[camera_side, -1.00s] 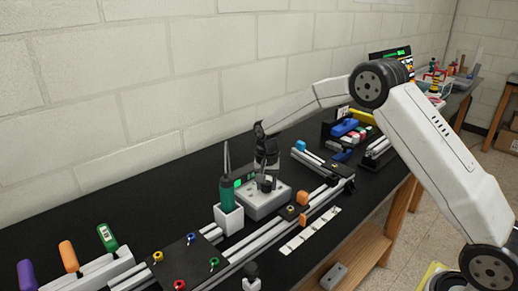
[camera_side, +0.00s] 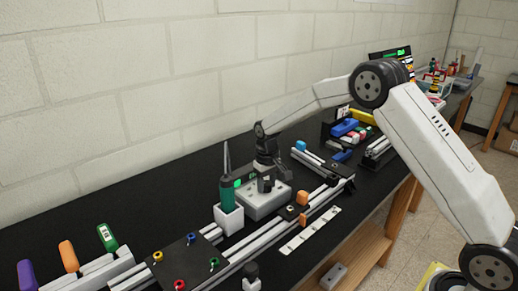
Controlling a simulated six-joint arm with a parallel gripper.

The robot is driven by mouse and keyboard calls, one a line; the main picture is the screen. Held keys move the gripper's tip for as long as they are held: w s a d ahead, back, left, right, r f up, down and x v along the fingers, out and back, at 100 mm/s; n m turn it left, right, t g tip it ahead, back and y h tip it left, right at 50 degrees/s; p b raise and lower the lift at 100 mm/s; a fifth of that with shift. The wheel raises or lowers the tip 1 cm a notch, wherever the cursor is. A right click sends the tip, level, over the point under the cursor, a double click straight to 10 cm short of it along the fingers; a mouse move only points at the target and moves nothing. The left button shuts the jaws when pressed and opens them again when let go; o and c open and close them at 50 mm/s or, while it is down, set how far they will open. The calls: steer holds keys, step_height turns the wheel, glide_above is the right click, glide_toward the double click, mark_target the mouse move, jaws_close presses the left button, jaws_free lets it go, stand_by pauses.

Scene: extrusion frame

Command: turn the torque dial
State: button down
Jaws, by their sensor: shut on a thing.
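A grey control box (camera_side: 264,206) with a small green display (camera_side: 238,183) stands on the black bench near the middle of the view. My gripper (camera_side: 267,183) points down at the top of this box from behind. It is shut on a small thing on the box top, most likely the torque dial. The dial itself is hidden by the fingers, so its setting cannot be read.
A green-handled driver (camera_side: 227,191) stands upright in a white holder (camera_side: 229,217) close to the box's left. Aluminium rails with orange blocks (camera_side: 303,198) lie to the right. A black plate (camera_side: 188,264) with coloured rings and several coloured handles are front left.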

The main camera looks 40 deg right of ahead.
mark_target(267, 183)
steer(key=n, duration=0.5)
steer(key=shift+n, duration=0.4)
steer(key=shift+c, duration=1.1)
jaws_free()
steer(key=shift+r, duration=3.95)
